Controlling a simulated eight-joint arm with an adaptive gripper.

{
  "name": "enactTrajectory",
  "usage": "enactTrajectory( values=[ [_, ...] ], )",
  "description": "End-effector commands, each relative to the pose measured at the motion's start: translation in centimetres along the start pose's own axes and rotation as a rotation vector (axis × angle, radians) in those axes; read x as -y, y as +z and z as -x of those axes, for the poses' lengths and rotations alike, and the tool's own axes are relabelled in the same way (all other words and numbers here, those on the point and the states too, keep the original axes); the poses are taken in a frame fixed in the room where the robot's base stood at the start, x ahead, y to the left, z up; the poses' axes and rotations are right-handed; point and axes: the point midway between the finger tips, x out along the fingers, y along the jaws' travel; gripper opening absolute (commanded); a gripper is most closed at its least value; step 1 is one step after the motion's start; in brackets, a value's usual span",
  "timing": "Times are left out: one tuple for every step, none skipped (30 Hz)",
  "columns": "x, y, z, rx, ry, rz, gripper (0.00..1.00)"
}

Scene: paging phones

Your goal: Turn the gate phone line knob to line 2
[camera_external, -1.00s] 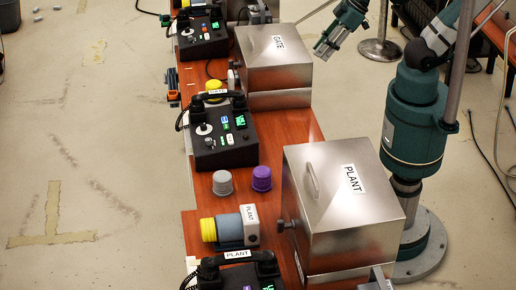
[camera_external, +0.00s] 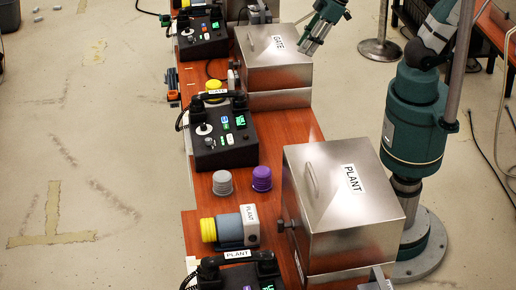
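The gate phone (camera_external: 238,155) is a black desk unit on the wooden table, with a GATE label (camera_external: 216,92) by its handset. Its sloped face has a white round dial (camera_external: 203,129), a small grey knob (camera_external: 209,142) below it, lit buttons and a green display (camera_external: 240,121). I cannot read the knob's setting at this size. My gripper (camera_external: 309,48) hangs over the right part of the steel box marked GATE, up and right of the phone, apart from it. It looks empty, but its finger opening is too small to tell.
A steel PLANT box (camera_external: 335,225) stands at the front right. A grey cap (camera_external: 222,183) and a purple cap (camera_external: 261,178) stand in front of the gate phone. A yellow-and-grey PLANT device (camera_external: 226,229) and plant phone (camera_external: 240,272) are nearer. Another phone (camera_external: 203,40) stands behind.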

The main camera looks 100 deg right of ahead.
Motion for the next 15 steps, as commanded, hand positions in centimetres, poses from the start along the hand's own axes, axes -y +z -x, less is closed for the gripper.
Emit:
enactTrajectory(
  values=[
    [-0.1, -0.9, -0.2, 0.009, -0.001, 0.005, 0.29],
    [-0.1, -1.3, -0.3, 0.014, -0.002, 0.008, 0.29],
    [-0.1, -1.8, -0.5, 0.022, -0.003, 0.013, 0.29],
    [-0.2, -2.1, -0.7, 0.029, -0.004, 0.016, 0.29],
    [-0.2, -2.5, -0.9, 0.035, -0.005, 0.02, 0.29],
    [-0.2, -3.0, -1.1, 0.042, -0.007, 0.025, 0.29],
    [-0.3, -3.4, -1.3, 0.048, -0.008, 0.029, 0.29],
    [-0.3, -3.8, -1.5, 0.054, -0.009, 0.032, 0.29],
    [-0.3, -4.3, -1.7, 0.062, -0.01, 0.037, 0.29],
    [-0.4, -4.7, -1.9, 0.068, -0.011, 0.04, 0.29],
    [-0.4, -5.1, -2.1, 0.074, -0.012, 0.044, 0.29],
    [-0.5, -5.6, -2.4, 0.081, -0.014, 0.049, 0.29],
    [-0.5, -6.0, -2.7, 0.087, -0.015, 0.053, 0.29],
    [-0.5, -6.3, -2.9, 0.094, -0.016, 0.056, 0.29],
    [-0.6, -6.8, -3.2, 0.101, -0.018, 0.061, 0.29]
  ],
)
